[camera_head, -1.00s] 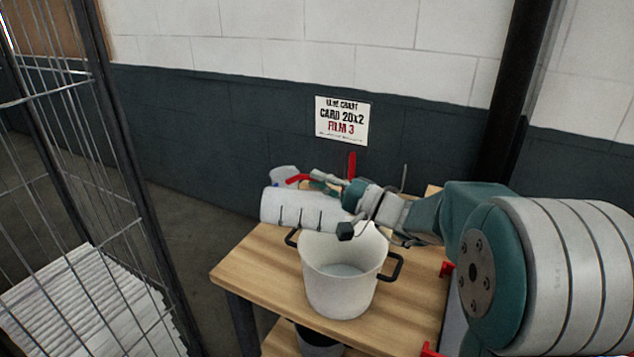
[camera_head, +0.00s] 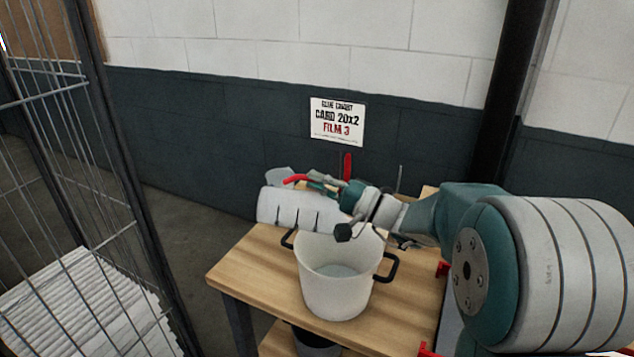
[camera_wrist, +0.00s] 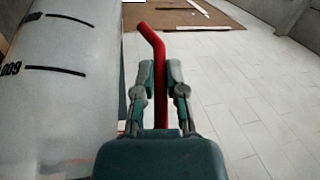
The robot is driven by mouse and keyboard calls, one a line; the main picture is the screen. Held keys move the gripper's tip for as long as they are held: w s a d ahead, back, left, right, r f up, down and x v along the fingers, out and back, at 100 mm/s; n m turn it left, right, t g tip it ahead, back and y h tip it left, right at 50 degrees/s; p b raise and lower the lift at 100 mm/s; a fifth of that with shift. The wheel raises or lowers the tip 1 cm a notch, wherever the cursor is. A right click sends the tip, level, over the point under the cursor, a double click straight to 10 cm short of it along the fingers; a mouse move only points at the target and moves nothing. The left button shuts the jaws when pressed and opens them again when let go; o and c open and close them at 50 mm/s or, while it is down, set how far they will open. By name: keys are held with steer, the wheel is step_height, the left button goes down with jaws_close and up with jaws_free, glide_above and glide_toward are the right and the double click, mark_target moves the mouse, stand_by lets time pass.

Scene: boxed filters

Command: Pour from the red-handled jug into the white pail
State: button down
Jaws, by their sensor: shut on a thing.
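The jug (camera_head: 283,208) is a whitish cylinder with dark measuring marks. It lies tilted nearly on its side above the back of the white pail. Its red handle (camera_wrist: 158,75) runs between the two fingers of my gripper (camera_wrist: 165,85), which is shut on it. In the head view my gripper (camera_head: 325,188) is behind and above the pail, partly hidden by the jug. The white pail (camera_head: 325,290) stands upright on the wooden table, with black side handles and pale contents low inside. No falling stream is visible.
The wooden table (camera_head: 245,270) has bare room left of the pail. A wire cage (camera_head: 100,170) with a stack of white sheets (camera_head: 85,300) stands at the left. Red clamp-like parts (camera_head: 442,269) sit at the table's right edge. A wall with a sign (camera_head: 337,121) is behind.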

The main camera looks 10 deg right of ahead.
steer(key=shift+s+d+r+m+t+y, duration=0.15)
steer(key=shift+d+m+t+y, duration=0.2)
steer(key=shift+d, duration=0.3)
steer(key=shift+s+d+r+m+t+y, duration=0.15)
steer(key=shift+d+m+t+y, duration=0.15)
steer(key=shift+d, duration=0.35)
stand_by(1.0)
steer(key=shift+s+d+m+t+y, duration=0.25)
steer(key=shift+d+m+t, duration=0.15)
steer(key=shift+d+t, duration=0.25)
steer(key=shift+s+d+m+t+y, duration=0.1)
steer(key=shift+d+m+t+y, duration=0.1)
steer(key=shift+d+m+t, duration=0.3)
stand_by(4.6)
